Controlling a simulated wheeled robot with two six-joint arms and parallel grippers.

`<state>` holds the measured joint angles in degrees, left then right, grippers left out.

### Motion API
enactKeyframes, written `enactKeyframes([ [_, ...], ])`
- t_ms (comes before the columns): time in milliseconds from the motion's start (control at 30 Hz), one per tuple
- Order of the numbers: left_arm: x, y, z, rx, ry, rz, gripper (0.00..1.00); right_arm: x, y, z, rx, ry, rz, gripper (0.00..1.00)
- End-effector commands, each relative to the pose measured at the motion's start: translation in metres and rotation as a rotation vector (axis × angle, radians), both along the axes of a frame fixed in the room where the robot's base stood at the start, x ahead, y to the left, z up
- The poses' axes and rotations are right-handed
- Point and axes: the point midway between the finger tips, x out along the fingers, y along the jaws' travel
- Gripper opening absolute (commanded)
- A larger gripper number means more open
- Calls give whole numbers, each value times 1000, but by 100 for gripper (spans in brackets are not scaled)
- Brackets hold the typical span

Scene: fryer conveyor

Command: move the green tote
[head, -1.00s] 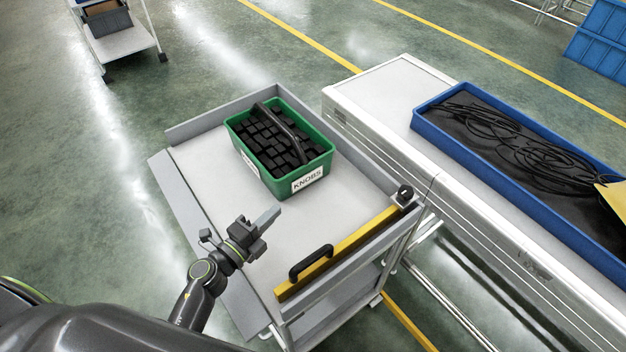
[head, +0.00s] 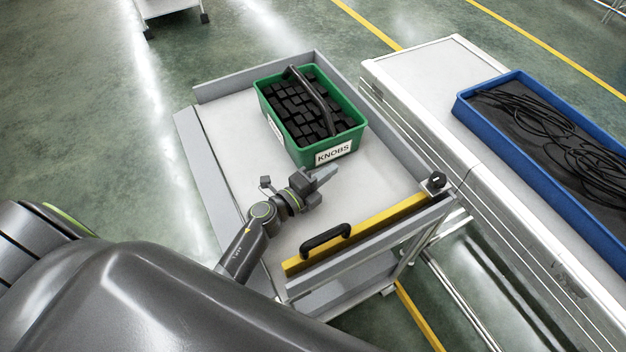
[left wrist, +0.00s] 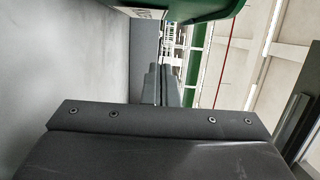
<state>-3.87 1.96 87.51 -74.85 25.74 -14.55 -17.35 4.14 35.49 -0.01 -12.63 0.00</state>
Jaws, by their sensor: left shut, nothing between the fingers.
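The green tote (head: 348,145) sits on the grey cart top (head: 222,125), toward its far side. It is labelled KNOBS, holds many black blocks, and has a black handle (head: 315,100) across its top. My left gripper (head: 328,174) is over the cart, just in front of the tote's near side, apart from the handle. Its fingers are together with nothing between them. In the left wrist view the closed fingers (left wrist: 167,85) point toward the tote (left wrist: 205,10), whose edge and part of its label show at the top. My right gripper is not in view.
A yellow bar (head: 375,226) with a black handle runs along the cart's near edge. Raised walls edge the cart. A white conveyor table (head: 420,72) stands close on the right, bearing a blue tray (head: 560,180) of black cables. Open floor lies left.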

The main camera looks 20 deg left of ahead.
Motion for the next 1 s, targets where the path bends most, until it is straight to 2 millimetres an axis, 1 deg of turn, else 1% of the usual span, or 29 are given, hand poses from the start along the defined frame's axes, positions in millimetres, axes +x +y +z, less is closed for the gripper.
enactKeyframes([
  [33, 11, -5, 1, -1, -2, 0, 0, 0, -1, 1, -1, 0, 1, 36],
  [100, 23, -10, 1, -2, -1, 0, 0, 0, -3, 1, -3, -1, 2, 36],
  [200, 32, 5, -1, 4, 0, 1, 0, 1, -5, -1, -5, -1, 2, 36],
  [300, 39, 14, -1, 2, 0, 1, 0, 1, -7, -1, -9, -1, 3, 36],
  [500, 45, 23, -1, 0, 1, 1, 0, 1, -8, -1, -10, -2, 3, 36],
  [867, 47, 25, -1, 1, 1, 1, 0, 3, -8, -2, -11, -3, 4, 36],
  [967, 56, 37, -2, 5, -1, 0, 0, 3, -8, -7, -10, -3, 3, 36],
  [1000, 62, 45, -3, 6, -2, 1, 0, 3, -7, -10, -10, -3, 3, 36],
])
